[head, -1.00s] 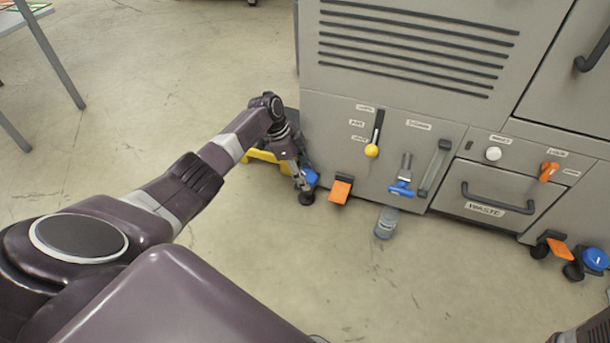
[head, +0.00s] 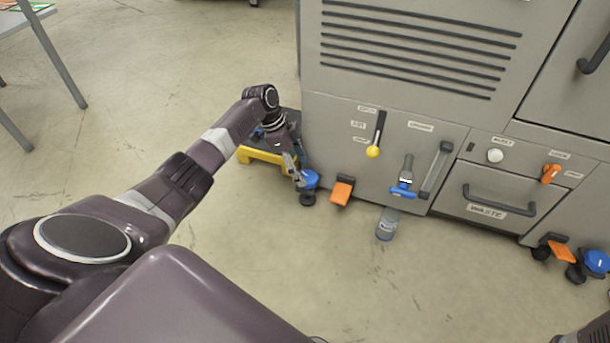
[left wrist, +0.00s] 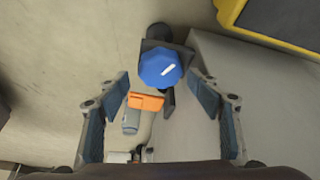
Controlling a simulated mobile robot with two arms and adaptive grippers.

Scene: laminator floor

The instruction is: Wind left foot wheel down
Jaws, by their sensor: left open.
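The left foot wheel is a blue faceted knob (head: 310,180) at the lower left corner of the grey machine, just above a black foot. In the head view the fingers partly cover the wheel. I cannot tell whether they touch it. My right gripper is out of view.
An orange pedal (head: 341,190) sits right of the wheel. A yellow-edged dark step (head: 262,156) stands left. A bottle (head: 387,224) stands under the blue valve (head: 402,190). Another blue foot wheel (head: 596,262) is far right. The floor in front is clear.

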